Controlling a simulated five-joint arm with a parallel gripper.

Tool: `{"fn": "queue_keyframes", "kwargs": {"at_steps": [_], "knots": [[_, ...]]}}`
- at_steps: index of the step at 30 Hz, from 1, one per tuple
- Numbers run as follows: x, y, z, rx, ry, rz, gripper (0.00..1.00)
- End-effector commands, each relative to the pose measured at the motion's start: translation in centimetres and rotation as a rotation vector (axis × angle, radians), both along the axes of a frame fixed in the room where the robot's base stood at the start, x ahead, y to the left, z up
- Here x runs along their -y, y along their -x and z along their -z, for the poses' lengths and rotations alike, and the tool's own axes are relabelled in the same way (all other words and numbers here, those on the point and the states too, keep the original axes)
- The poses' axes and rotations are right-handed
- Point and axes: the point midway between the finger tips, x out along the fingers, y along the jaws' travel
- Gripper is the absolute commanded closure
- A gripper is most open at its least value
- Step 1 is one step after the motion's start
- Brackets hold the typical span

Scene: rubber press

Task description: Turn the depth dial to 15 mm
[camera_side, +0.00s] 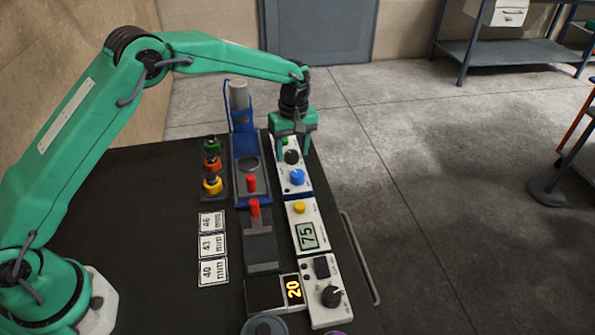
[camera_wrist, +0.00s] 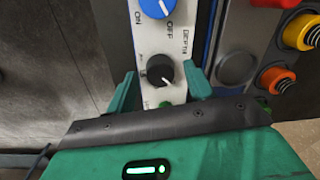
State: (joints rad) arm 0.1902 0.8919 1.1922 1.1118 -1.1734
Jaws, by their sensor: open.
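The depth dial is a black round knob (camera_wrist: 158,68) on a white panel, beside the printed word DEPTH in the wrist view. Its white pointer line aims to the lower right in that view; the scale marks are too small to read. In the side view the dial (camera_side: 291,157) sits just above a blue knob (camera_side: 297,177) on the same panel. My gripper (camera_side: 293,148) is open above the panel. In the wrist view its two green fingers stand on either side of the dial, with gaps showing. Whether the fingertips are level with the knob I cannot tell.
The blue ON/OFF knob (camera_wrist: 157,7) is close to the dial. A blue press frame (camera_side: 242,150) with red parts stands left of the panel. Green, orange and yellow buttons (camera_side: 211,165) are farther left.

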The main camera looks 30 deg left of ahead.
Motion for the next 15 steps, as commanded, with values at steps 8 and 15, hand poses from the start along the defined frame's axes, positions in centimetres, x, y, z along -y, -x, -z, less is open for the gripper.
{"fn": "queue_keyframes", "kwargs": {"at_steps": [8, 15], "knots": [[0.01, 0.01, -0.01, 0.000, 0.000, 0.000, 0.88], [0.01, 0.00, -0.02, 0.000, 0.000, 0.007, 0.92]]}}
